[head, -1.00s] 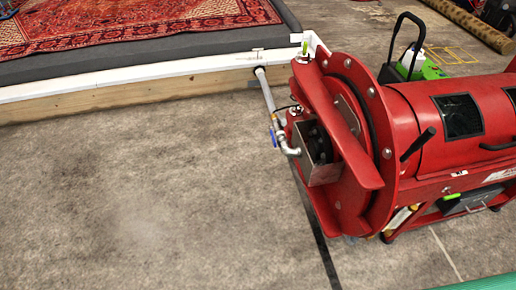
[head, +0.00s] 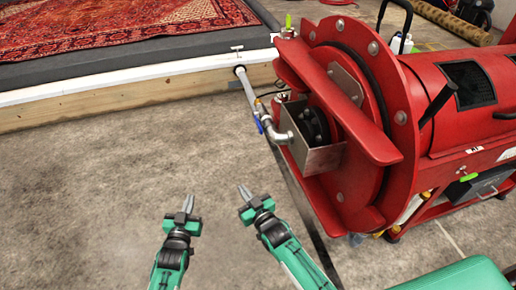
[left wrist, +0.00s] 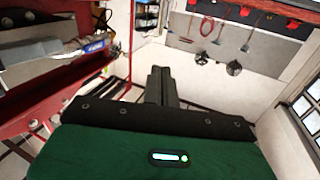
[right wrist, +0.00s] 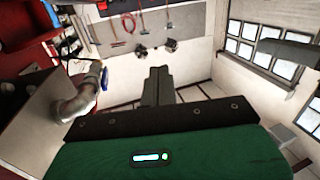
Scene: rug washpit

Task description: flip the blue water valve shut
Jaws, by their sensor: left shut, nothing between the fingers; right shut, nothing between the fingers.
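The blue valve handle (head: 257,124) sits on the grey pipe (head: 248,92) just before the metal elbow at the red machine. It seems to lie roughly along the pipe, but it is small here. It also shows in the left wrist view (left wrist: 96,46) and at the left of the right wrist view (right wrist: 104,78). My left gripper (head: 188,198) is shut and empty, over the floor, below and left of the valve. My right gripper (head: 243,190) is shut and empty, closer below the valve. Both are apart from it.
The red drum machine (head: 360,120) fills the right side, with a steel box (head: 318,158) beside the elbow. A white-edged wooden curb (head: 120,107) and patterned rug (head: 110,28) lie behind. The concrete floor (head: 80,200) at left is clear.

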